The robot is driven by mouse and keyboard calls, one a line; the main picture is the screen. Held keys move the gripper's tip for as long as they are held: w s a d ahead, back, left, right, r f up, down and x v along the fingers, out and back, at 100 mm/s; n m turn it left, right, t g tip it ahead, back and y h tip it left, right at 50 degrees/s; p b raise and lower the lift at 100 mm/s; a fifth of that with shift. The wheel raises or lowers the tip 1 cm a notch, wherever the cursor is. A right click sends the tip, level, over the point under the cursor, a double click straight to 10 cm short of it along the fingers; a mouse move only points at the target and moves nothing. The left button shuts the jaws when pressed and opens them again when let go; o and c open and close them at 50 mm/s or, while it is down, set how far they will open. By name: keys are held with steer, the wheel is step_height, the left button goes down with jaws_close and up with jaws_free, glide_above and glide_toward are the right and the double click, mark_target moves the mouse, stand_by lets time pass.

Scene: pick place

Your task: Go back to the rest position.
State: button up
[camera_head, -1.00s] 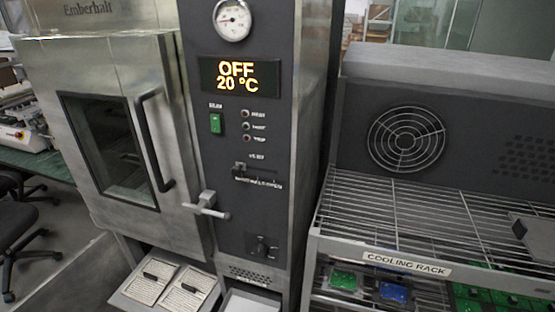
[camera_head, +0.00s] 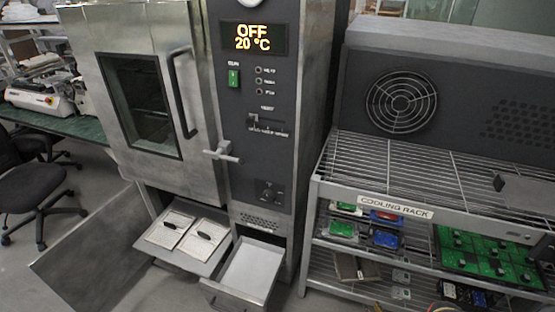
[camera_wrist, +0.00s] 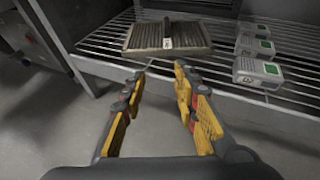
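My gripper (camera_wrist: 158,78) is open and empty in the wrist view, its yellow-padded fingers apart with only grey floor and the shelf edge between them. It points toward a wire shelf (camera_wrist: 115,50). A brown ribbed block with a pale label (camera_wrist: 166,37) lies on that shelf, beyond the fingertips and apart from them. Small white boxes with green labels (camera_wrist: 258,72) stand to its right. In the head view, I cannot clearly make out my gripper.
The oven (camera_head: 150,95) reads OFF, 20 °C, and its door is shut. Below it, a tray (camera_head: 190,262) holds two flat pieces, and an open drawer (camera_head: 250,268) sticks out. The cooling rack (camera_head: 340,160) stands right, with green boards (camera_head: 485,255) below. A chair (camera_head: 30,185) is left.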

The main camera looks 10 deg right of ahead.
steer(key=s+a+f+n+y, duration=0.1)
steer(key=a+y, duration=0.1)
steer(key=a, duration=0.4)
steer(key=s+a+n+y, duration=0.1)
steer(key=a+n+y, duration=0.15)
steer(key=a, duration=0.25)
steer(key=a+r+n+g+y, duration=0.35)
steer(key=a+r+y, duration=0.2)
steer(key=r, duration=0.35)
steer(key=s+a+r+n+g+h+p, duration=0.1)
steer(key=s+a+r+n+g, duration=0.45)
steer(key=r, duration=0.95)
steer(key=r+n+g+h, duration=0.1)
steer(key=r+n+g, duration=0.1)
steer(key=r+n, duration=1)
steer(key=s+a+r+n+g+h+p, duration=0.1)
steer(key=s+a+r+n+g, duration=0.2)
steer(key=r, duration=1.4)
steer(key=s+a+r+n+t+h, duration=0.1)
steer(key=s+a+r+n+t, duration=0.1)
steer(key=r, duration=0.6)
steer(key=s+a+r+n+t+h, duration=0.2)
steer(key=a+r+n, duration=0.2)
steer(key=r, duration=0.5)
steer(key=s+a+r+n+t+h, duration=0.2)
steer(key=a+r+n, duration=0.2)
steer(key=r, duration=0.5)
steer(key=shift+a+p, duration=0.35)
steer(key=shift+p, duration=0.1)
